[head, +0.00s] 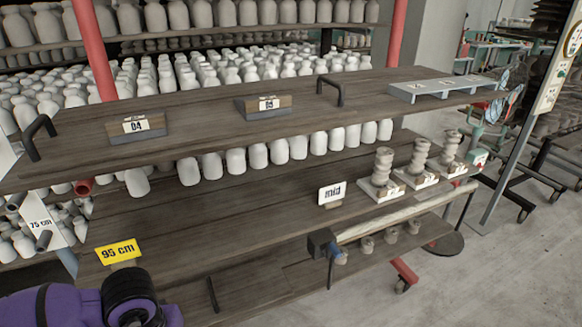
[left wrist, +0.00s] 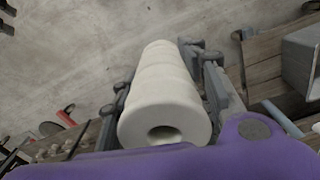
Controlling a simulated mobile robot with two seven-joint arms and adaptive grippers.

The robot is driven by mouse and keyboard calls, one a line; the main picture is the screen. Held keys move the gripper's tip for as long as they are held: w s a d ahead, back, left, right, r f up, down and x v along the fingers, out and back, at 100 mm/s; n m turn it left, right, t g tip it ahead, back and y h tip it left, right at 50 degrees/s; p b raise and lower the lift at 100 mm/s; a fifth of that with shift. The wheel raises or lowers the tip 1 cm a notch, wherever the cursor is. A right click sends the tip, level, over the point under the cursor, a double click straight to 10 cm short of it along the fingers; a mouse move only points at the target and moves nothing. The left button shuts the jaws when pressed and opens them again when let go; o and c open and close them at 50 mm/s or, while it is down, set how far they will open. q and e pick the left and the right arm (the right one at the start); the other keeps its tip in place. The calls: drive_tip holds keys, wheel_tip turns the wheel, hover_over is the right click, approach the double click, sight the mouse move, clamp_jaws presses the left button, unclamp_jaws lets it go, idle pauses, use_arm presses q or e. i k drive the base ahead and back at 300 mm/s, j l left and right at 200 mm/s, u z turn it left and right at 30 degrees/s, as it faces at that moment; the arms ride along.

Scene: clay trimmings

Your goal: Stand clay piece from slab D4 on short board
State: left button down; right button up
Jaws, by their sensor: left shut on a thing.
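My left gripper (left wrist: 163,84) is shut on a pale, ridged clay piece (left wrist: 165,105) in the left wrist view, with a grey finger on either side. The piece is a thick cylinder, and its end with a round hole faces the camera. In the head view only my purple left arm shows, at the lower left; its gripper and the piece are outside that view. A wooden slab with a D4 tag (head: 137,127) lies bare on the top board (head: 200,118). I cannot tell which board is the short one. My right gripper is not in view.
A second tagged slab (head: 268,106) and two black handles (head: 331,90) stand on the top board. The mid board (head: 250,215) carries a "mid" sign (head: 332,193) and three stacked clay pieces (head: 420,160) at its right end. Its middle is clear.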

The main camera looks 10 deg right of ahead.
sight(251, 285)
drive_tip(key=i+l+u, duration=0.1)
drive_tip(key=l, duration=0.3)
drive_tip(key=i+l, duration=0.2)
drive_tip(key=l, duration=0.25)
drive_tip(key=i+l+u, duration=0.15)
drive_tip(key=l, duration=0.25)
drive_tip(key=i+l, duration=0.1)
drive_tip(key=l, duration=0.35)
drive_tip(key=u, duration=0.05)
